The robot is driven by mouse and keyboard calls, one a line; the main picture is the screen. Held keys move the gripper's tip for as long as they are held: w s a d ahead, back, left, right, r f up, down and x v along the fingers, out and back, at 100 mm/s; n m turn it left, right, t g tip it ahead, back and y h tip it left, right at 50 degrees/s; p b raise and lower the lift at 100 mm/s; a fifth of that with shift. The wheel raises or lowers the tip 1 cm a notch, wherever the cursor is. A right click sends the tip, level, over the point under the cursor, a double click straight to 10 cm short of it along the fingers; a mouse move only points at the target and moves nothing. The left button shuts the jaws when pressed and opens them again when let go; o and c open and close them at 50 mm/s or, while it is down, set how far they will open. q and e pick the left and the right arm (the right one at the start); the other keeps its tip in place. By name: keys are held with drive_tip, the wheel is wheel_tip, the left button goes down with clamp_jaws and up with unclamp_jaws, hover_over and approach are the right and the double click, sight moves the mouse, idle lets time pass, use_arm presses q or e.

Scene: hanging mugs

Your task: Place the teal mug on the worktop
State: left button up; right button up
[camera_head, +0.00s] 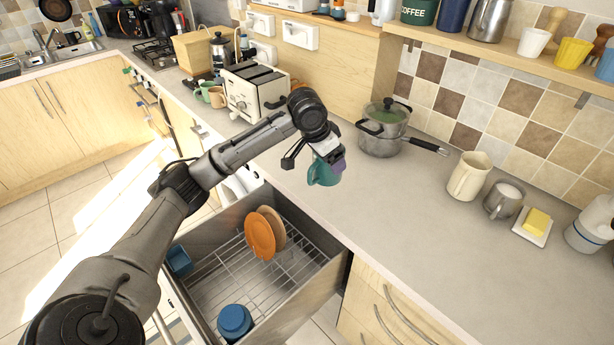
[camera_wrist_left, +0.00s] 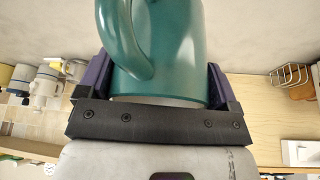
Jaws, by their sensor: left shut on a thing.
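The teal mug (camera_head: 324,175) is at the end of my left arm, over the front part of the grey worktop (camera_head: 390,215) near the open drawer. My left gripper (camera_head: 336,160) is shut on it, with purple fingers around its body. In the left wrist view the mug (camera_wrist_left: 180,50) fills the top middle between the two fingers (camera_wrist_left: 158,82), its handle facing the camera. I cannot tell whether the mug touches the worktop or hangs just above it. My right gripper is not in view.
A pot with a glass lid (camera_head: 383,130) stands behind the mug. A toaster (camera_head: 254,90) is to the left. A cream jug (camera_head: 468,175), a grey mug (camera_head: 503,200) and a butter dish (camera_head: 533,225) stand right. The open drawer (camera_head: 310,290) holds dishes. Worktop right of the mug is clear.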

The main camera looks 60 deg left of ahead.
use_arm(q)
drive_tip(key=shift+a+m, duration=0.15)
drive_tip(key=shift+m, duration=0.55)
drive_tip(key=shift+w+f+h, duration=0.1)
drive_tip(key=shift+h, duration=0.2)
drive_tip(key=shift+w+a+f+p, duration=0.15)
drive_tip(key=shift+a+f+p, duration=0.55)
drive_tip(key=shift+a+f, duration=2.1)
drive_tip(key=shift+w+a+f+p, duration=0.15)
drive_tip(key=shift+a+f+p, duration=0.5)
drive_tip(key=shift+a+f, duration=2.1)
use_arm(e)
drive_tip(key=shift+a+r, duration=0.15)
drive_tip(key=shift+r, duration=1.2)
use_arm(q)
drive_tip(key=shift+a+r, duration=0.15)
drive_tip(key=o, duration=1)
